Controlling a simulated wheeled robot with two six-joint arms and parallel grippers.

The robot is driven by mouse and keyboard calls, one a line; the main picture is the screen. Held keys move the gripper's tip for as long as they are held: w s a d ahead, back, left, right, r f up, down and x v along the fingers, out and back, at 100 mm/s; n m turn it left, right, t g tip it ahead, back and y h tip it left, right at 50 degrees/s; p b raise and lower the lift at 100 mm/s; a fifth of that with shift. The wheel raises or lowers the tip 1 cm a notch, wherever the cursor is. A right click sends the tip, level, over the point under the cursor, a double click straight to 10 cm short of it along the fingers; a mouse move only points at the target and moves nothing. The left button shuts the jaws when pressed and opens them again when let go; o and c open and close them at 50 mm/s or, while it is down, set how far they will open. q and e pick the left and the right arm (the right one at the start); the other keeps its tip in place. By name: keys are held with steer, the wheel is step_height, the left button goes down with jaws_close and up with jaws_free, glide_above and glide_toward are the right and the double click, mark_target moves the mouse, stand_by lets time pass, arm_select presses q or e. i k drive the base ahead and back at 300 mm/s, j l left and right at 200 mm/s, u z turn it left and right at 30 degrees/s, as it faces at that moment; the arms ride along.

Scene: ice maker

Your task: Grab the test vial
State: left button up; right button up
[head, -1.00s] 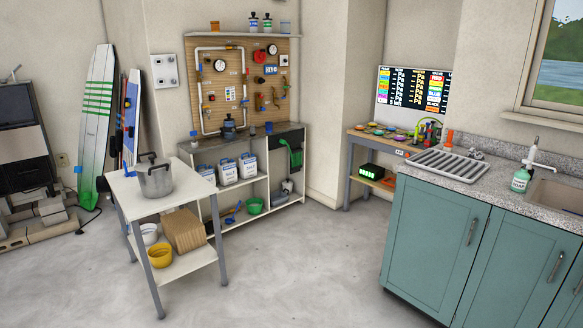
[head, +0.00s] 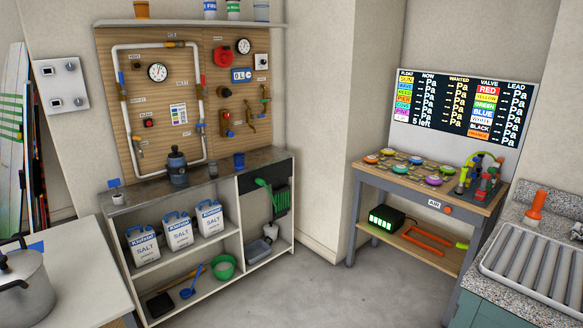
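I cannot pick out a test vial for certain in the head view. A wooden table marked AIR (head: 433,205) in the right half carries several coloured round pieces (head: 433,181) and a multicoloured tube apparatus (head: 482,178) at its right end. A grey-topped shelf unit (head: 140,193) on the left carries a dark blue-grey pot (head: 177,168) and a small blue cup (head: 239,161). Neither of my grippers is in view.
A white table with a metal pot (head: 25,290) is at the lower left. A counter with a ribbed drain tray (head: 535,262) and an orange-red object (head: 536,204) is at the right. The floor (head: 300,285) between is clear.

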mark_target(213, 168)
steer(key=i+u, duration=0.1)
steer(key=i, duration=0.4)
steer(key=i+l+u, duration=0.15)
steer(key=i, duration=0.4)
steer(key=i+l+u, duration=0.1)
steer(key=i, duration=0.4)
steer(key=i+l+u, duration=0.1)
steer(key=i+l, duration=0.15)
steer(key=i, duration=0.25)
steer(key=i+l+u, duration=0.1)
steer(key=i, duration=0.4)
steer(key=l, duration=0.1)
